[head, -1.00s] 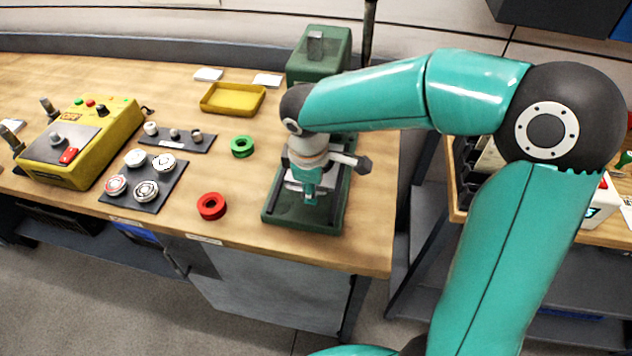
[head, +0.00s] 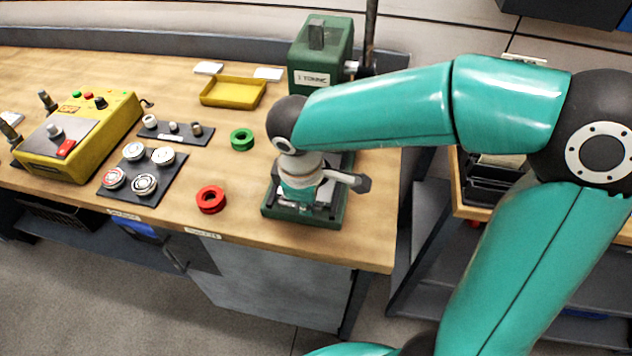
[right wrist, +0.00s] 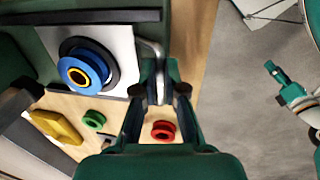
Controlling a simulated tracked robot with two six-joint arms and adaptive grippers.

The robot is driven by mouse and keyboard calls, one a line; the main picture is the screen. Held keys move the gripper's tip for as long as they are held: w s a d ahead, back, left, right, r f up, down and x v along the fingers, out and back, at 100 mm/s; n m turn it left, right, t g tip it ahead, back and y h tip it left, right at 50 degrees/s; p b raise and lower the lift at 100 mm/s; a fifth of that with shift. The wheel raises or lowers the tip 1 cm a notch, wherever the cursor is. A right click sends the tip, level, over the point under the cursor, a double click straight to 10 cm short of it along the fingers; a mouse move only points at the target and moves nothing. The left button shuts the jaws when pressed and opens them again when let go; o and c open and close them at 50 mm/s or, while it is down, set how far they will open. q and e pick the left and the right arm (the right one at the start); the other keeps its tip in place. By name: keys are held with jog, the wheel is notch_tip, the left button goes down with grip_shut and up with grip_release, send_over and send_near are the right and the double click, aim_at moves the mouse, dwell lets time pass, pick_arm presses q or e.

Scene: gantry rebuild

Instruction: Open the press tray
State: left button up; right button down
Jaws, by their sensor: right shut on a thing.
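The green press (head: 322,78) stands at the right end of the bench, its lower front partly hidden by my right arm. In the right wrist view its tray (right wrist: 118,42) is a pale plate carrying a blue ring (right wrist: 78,76) with a yellow centre. My right gripper (head: 303,205) is low over the front of the press base. In the right wrist view its fingertips (right wrist: 162,90) are shut on the metal handle (right wrist: 156,62) at the tray's edge. The grip itself is small and dark. My left gripper is not in view.
A red ring (head: 211,199) and a green ring (head: 242,138) lie left of the press. A yellow tray (head: 233,93), a dark button mat (head: 143,178) and a yellow control box (head: 78,140) are farther left. The bench's front edge is close to the press.

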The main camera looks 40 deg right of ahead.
jog(key=s+a, duration=0.4)
jog(key=shift+a+b, duration=0.3)
jog(key=shift+a, duration=0.1)
jog(key=c, duration=1.2)
grip_release()
jog(key=shift+c, duration=0.2)
jog(key=shift+r, duration=0.1)
notch_tip(320, 180, up, 12)
jog(key=s+a, duration=0.1)
jog(key=shift+s+a+f, duration=0.2)
jog(key=shift+a, duration=0.1)
